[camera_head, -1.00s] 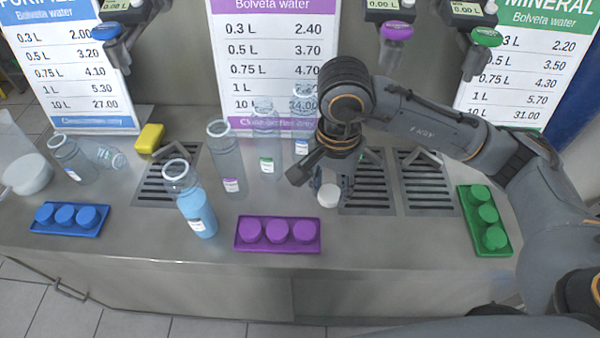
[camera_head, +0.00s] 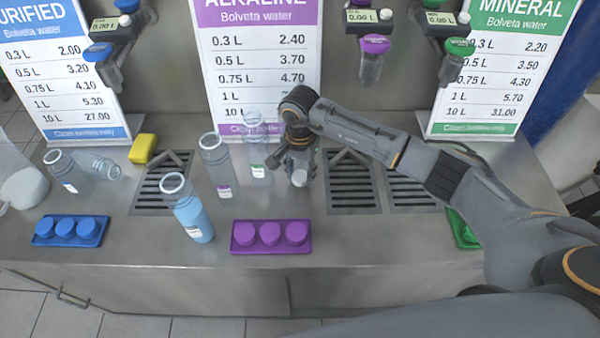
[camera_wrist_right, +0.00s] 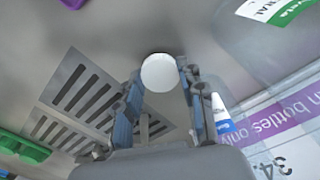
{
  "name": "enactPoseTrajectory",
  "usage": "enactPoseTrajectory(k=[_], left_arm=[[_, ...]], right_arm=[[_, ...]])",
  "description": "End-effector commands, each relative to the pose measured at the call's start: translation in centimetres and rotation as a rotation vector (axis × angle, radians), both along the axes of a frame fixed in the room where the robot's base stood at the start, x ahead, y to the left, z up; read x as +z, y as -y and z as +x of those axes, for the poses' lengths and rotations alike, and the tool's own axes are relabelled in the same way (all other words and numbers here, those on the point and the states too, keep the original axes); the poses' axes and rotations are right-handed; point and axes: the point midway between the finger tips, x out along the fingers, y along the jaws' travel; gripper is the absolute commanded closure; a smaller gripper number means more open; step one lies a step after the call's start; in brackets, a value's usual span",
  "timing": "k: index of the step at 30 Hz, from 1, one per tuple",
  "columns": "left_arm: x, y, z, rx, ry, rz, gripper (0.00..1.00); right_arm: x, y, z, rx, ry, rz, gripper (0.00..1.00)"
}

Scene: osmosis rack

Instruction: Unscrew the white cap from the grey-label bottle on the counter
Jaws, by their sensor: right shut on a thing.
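A white round cap (camera_head: 299,178) sits at the fingertips of my right gripper (camera_head: 298,165), over the counter (camera_head: 340,235). In the right wrist view the white cap (camera_wrist_right: 160,72) lies between the two blue-grey fingertips of the right gripper (camera_wrist_right: 160,76), which is shut on it. No bottle body shows under the cap. I cannot make out a grey label on any bottle. A green-label bottle (camera_head: 257,150) stands just left of the gripper. My left gripper is not in view.
A purple-label bottle (camera_head: 217,165) and a bottle of blue liquid (camera_head: 190,215) stand left. Purple (camera_head: 271,251), blue (camera_head: 70,244) and green (camera_head: 455,225) cap trays lie on the counter. My arm partly hides the green tray. Drain grates (camera_head: 352,190) and dispensers (camera_head: 372,65) are behind.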

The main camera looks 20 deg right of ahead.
Motion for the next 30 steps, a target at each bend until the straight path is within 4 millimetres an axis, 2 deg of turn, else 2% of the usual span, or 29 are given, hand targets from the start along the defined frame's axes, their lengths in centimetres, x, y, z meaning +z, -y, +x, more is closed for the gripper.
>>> enactPoseTrajectory(k=[1,3,16,17,20,30], left_arm=[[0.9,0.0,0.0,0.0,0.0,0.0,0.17],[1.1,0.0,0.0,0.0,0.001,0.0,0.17],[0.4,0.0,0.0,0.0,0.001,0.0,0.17],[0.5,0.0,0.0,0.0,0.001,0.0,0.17],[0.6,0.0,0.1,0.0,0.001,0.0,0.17],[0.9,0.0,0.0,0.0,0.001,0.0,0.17]], right_arm=[[-0.4,-0.1,-0.2,-0.003,-0.005,0.002,0.99],[-1.1,0.0,-0.1,-0.001,-0.002,0.001,0.99],[-2.1,0.0,0.0,0.0,0.001,0.0,0.99],[-1.9,0.0,0.0,0.0,0.002,0.001,0.57],[-1.9,0.0,0.0,0.0,0.001,0.0,0.39],[-1.6,0.0,0.0,0.0,0.001,0.001,0.39]])
